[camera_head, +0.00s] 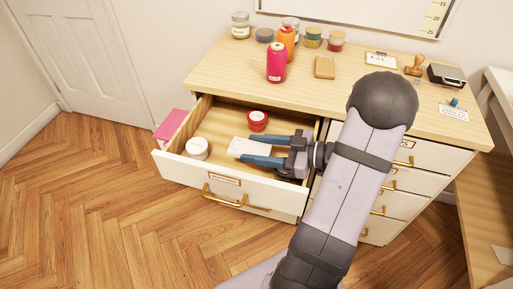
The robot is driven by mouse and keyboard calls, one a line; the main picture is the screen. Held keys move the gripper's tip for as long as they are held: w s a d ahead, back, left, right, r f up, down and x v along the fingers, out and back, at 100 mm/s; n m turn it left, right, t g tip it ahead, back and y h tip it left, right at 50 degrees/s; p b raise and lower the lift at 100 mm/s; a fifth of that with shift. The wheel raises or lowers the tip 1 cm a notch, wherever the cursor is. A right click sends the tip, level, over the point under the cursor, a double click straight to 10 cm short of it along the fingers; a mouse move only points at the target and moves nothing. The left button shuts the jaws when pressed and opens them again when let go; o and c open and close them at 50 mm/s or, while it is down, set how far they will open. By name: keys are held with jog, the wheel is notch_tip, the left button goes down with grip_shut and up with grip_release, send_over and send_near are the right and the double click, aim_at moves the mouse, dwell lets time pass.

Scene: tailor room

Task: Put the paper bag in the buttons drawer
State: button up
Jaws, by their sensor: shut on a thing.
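The drawer (185,167) at the left of the dresser is pulled open, with a label (224,179) that seems to read "BUTTONS" above its gold handle. My gripper (246,148) reaches into the drawer's space from the right. Its blue fingers are shut on a pale flat packet, which looks like the paper bag (237,146). The packet sticks out a little past the fingertips on the left. I cannot tell whether it touches the drawer floor.
In the drawer are a red tin (257,120) and a white jar (197,148). On the dresser top (225,75) stand a pink spool (276,63), an orange spool (287,41), several jars, a brown block (325,67) and a stamp (415,65). A pink box (172,124) is left of the drawer.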

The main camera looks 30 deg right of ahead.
jog(key=shift+s+a+f, duration=0.2)
jog(key=shift+f, duration=0.4)
jog(key=o, duration=1)
jog(key=shift+f, duration=0.1)
jog(key=shift+r, duration=0.6)
jog(key=v, duration=1.2)
jog(key=shift+w+d+r+p, duration=0.15)
jog(key=shift+d+r+p, duration=0.05)
jog(key=shift+r+p, duration=0.15)
